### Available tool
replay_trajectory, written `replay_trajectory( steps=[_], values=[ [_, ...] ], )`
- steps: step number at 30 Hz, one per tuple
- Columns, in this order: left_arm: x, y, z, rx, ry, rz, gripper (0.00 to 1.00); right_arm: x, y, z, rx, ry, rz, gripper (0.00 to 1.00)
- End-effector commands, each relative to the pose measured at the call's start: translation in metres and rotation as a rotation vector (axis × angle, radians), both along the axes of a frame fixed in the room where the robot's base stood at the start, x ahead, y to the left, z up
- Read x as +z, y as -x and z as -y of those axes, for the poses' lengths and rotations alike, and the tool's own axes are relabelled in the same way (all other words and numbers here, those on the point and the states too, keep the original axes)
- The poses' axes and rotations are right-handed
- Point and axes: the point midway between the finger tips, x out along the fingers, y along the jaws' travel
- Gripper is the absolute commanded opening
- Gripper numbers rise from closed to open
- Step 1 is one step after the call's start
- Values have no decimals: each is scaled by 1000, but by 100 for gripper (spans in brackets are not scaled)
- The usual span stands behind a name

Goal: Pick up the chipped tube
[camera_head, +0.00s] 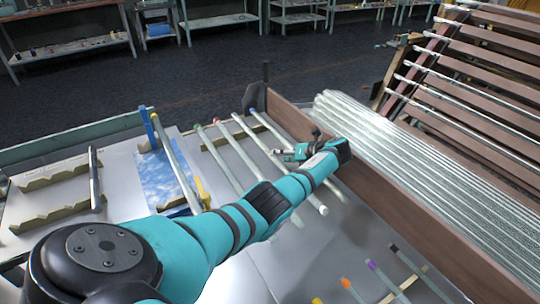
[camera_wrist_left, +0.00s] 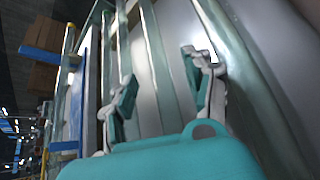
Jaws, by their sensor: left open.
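Several glass tubes with coloured or white ends lie side by side on the grey bench in the head view, including a red-ended tube (camera_head: 217,155) and a blue-ended tube (camera_head: 268,127). I cannot tell which is the chipped tube; no chip shows clearly. My left gripper (camera_head: 290,153) is over the right side of these tubes, near the wooden divider. In the left wrist view its two fingers (camera_wrist_left: 161,92) are apart, and a glass tube (camera_wrist_left: 156,55) runs through the gap between them in the picture. I cannot tell whether they touch it. My right gripper is not in view.
A wooden divider (camera_head: 385,210) runs beside a large stack of glass tubes (camera_head: 420,160). A slatted wooden rack (camera_head: 470,75) stands at the right. Notched holders (camera_head: 55,207) sit at the left. More colour-ended tubes lie in front, with an orange end (camera_head: 346,283).

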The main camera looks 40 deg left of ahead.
Motion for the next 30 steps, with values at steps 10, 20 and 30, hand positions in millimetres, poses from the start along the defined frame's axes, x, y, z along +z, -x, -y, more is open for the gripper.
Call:
replay_trajectory(
  steps=[10, 20, 30],
  values=[
    [-19, 1, -42, 3, -1, -1, 52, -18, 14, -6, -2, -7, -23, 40],
    [-19, 0, -43, 1, -1, 0, 42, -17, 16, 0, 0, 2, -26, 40],
    [-19, 0, -43, 1, -1, 0, 0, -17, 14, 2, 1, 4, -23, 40]
  ],
)
